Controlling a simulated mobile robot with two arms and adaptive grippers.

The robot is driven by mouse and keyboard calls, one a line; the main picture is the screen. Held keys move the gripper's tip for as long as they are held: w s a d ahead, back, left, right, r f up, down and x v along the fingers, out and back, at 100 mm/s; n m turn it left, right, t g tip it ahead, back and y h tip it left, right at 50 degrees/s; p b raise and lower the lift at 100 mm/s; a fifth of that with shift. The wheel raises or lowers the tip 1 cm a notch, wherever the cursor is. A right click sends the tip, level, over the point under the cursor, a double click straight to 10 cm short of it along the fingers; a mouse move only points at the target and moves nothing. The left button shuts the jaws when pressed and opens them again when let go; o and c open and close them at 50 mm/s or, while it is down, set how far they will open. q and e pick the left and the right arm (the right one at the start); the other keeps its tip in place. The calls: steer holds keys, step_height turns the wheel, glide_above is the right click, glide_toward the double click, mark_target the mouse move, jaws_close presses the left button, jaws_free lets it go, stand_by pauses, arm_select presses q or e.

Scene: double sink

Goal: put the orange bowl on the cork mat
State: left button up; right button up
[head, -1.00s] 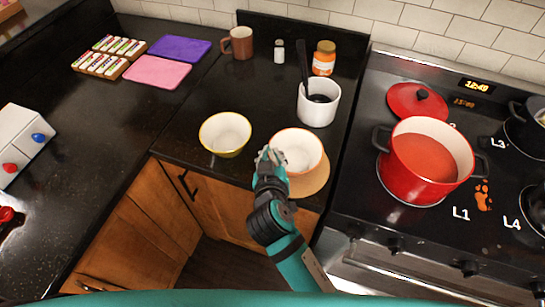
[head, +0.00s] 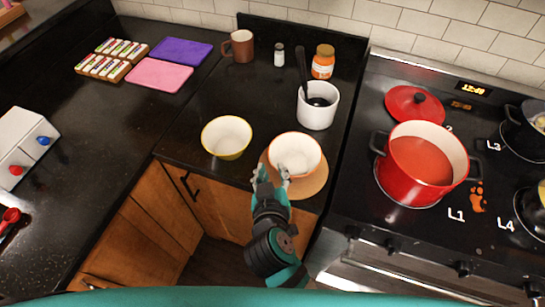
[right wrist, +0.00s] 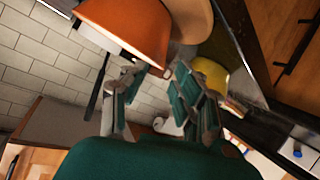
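The orange bowl (head: 295,153), pale inside with an orange rim, sits upright on the round cork mat (head: 312,187), toward its back part. The mat shows around its front and sides. In the right wrist view the bowl's orange outside (right wrist: 140,28) and part of the cork mat (right wrist: 190,18) are at the top. My right gripper (head: 271,175) is at the front left of the bowl, by the counter's front edge. One fingertip overlaps the bowl's lower edge in the head view; contact is unclear. My left gripper is out of view.
A yellow bowl (head: 226,138) stands left of the mat. A white crock (head: 318,106) with a dark utensil, an orange-labelled jar (head: 323,62), a shaker (head: 279,54) and a brown mug (head: 239,46) stand behind. A red pot (head: 424,165) is on the stove at right.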

steer(key=v, duration=0.6)
steer(key=shift+p, duration=0.45)
steer(key=s+d+f+n+g, duration=0.1)
steer(key=s+d+f+g, duration=0.15)
steer(key=f, duration=0.95)
steer(key=s+d+f+n+g, duration=0.1)
steer(key=s+d+f+g, duration=0.15)
steer(key=f, duration=0.95)
steer(key=s+d+f+n+g, duration=0.15)
steer(key=s+f, duration=0.25)
steer(key=f, duration=0.7)
steer(key=s+d+f+m+g, duration=0.5)
steer(key=s+d+f+g, duration=0.1)
steer(key=s+d+f, duration=1)
steer(key=s+d, duration=0.2)
steer(key=s, duration=0.1)
steer(key=shift+s+d, duration=0.2)
steer(key=shift+s, duration=0.2)
